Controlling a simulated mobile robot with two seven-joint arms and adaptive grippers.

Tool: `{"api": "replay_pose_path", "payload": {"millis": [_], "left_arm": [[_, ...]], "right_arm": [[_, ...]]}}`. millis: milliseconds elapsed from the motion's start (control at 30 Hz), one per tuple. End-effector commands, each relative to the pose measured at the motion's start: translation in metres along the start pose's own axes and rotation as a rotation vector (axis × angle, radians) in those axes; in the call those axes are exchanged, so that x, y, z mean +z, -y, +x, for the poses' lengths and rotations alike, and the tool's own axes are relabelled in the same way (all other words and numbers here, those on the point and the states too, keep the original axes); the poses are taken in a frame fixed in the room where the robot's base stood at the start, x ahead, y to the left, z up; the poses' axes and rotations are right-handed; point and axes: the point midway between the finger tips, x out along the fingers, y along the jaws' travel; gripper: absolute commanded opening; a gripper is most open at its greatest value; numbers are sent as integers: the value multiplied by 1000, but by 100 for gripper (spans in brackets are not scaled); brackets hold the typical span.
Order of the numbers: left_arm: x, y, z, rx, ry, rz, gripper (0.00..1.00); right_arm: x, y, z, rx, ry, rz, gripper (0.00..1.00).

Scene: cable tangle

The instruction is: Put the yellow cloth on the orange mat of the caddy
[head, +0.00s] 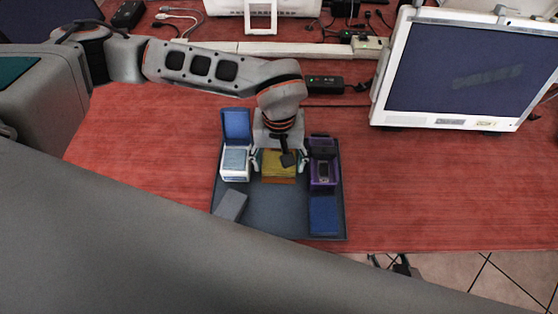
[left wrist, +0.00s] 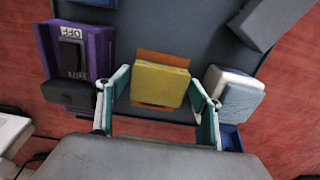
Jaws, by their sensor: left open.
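The yellow cloth (head: 279,160) is a folded square block on the orange mat (head: 278,181) of the dark caddy (head: 275,222). In the left wrist view the cloth (left wrist: 160,84) sits slightly turned, with the orange mat (left wrist: 163,58) showing beyond it and a little on the near side. My left gripper (head: 278,163) is open over the mat, one finger on each side of the cloth. The wrist view shows the same left gripper (left wrist: 160,90) with gaps between fingers and cloth. My right gripper is not in view.
On the caddy stand a blue-and-white open box (head: 235,162) at left, a purple holder (head: 323,172) with a dark device at right, a grey block (head: 231,205) and a blue pad (head: 324,214). A monitor (head: 465,70) stands at right. Red table (head: 420,180) is clear right of the caddy.

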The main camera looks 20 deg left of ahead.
Motion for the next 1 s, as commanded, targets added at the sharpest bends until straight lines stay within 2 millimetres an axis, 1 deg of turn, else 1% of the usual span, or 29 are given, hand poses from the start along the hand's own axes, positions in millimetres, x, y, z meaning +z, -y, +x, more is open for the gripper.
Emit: {"api": "replay_pose_path", "payload": {"millis": [67, 167, 267, 500, 633, 800, 1000], "left_arm": [[0, 0, -5, 1, -1, 0, 65], [-2, -1, -15, 2, -4, 0, 65], [-2, -1, -32, 3, -6, 1, 65], [-2, 0, -82, 2, -6, 1, 65], [-1, 0, -104, 2, -5, 0, 65], [0, 0, -119, 1, -2, 0, 65], [0, 0, -124, 0, 0, 0, 65]], "right_arm": [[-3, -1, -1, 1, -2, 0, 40], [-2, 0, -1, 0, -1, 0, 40], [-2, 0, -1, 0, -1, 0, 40], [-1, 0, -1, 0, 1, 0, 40], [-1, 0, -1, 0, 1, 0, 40], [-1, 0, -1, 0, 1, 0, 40], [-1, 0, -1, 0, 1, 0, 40]]}}
